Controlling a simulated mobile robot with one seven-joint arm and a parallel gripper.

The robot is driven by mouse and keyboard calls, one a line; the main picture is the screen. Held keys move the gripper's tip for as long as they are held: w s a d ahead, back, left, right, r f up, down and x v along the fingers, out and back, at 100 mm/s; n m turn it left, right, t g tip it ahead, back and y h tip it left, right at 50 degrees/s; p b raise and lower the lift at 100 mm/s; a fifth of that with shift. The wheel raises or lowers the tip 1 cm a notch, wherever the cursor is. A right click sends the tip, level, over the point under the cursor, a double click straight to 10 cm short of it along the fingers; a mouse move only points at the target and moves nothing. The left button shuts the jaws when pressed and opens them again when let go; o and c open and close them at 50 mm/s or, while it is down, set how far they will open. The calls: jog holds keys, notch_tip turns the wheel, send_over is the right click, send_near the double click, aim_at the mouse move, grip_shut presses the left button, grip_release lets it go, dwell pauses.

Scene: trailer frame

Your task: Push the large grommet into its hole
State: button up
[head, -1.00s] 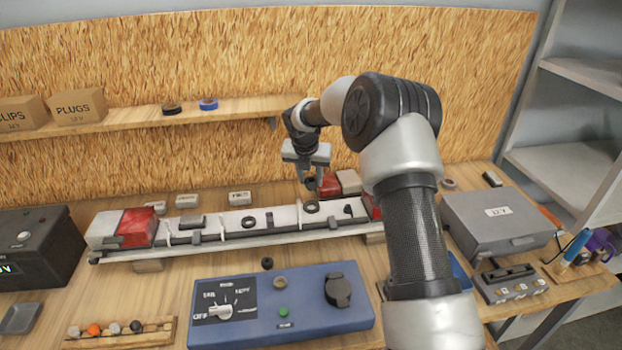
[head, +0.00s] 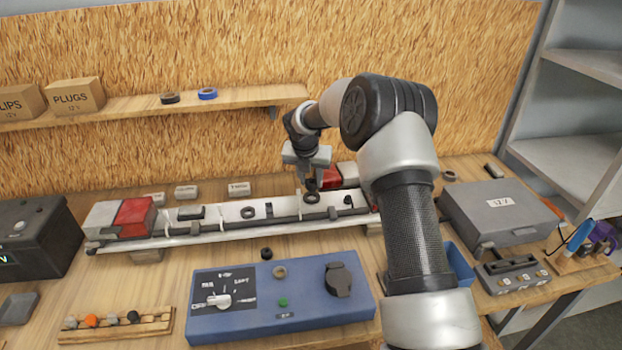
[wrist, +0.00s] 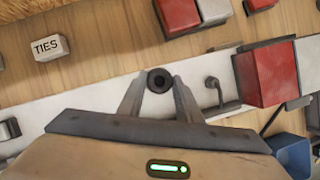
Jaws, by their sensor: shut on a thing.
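My gripper (head: 311,186) is above the right part of the white trailer frame bar (head: 228,210). Its fingers are shut on the large grommet (wrist: 159,80), a thick black ring with a dark centre. In the head view the grommet is a small dark shape between the fingertips. Just under it, a dark ring (head: 312,198) marks a round opening on the bar. In the wrist view the grommet covers what lies behind it, so I cannot tell how well it lines up or whether it touches.
Red and white lamps (head: 134,216) sit at the bar's ends. A blue switch panel (head: 235,318) stands in front, with a small black piece (head: 266,254) on the table behind it. A ties box (wrist: 46,47) lies behind the bar. A grey case (head: 490,215) is at right.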

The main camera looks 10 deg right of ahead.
jog(key=shift+f, duration=0.4)
jog(key=shift+f, duration=0.45)
jog(key=shift+f, duration=0.2)
jog(key=shift+f+b, duration=0.3)
jog(key=shift+f, duration=0.1)
jog(key=shift+f, duration=0.45)
dwell(0.7)
jog(key=o, duration=1.2)
jog(key=shift+o, duration=0.2)
jog(key=shift+r, duration=0.15)
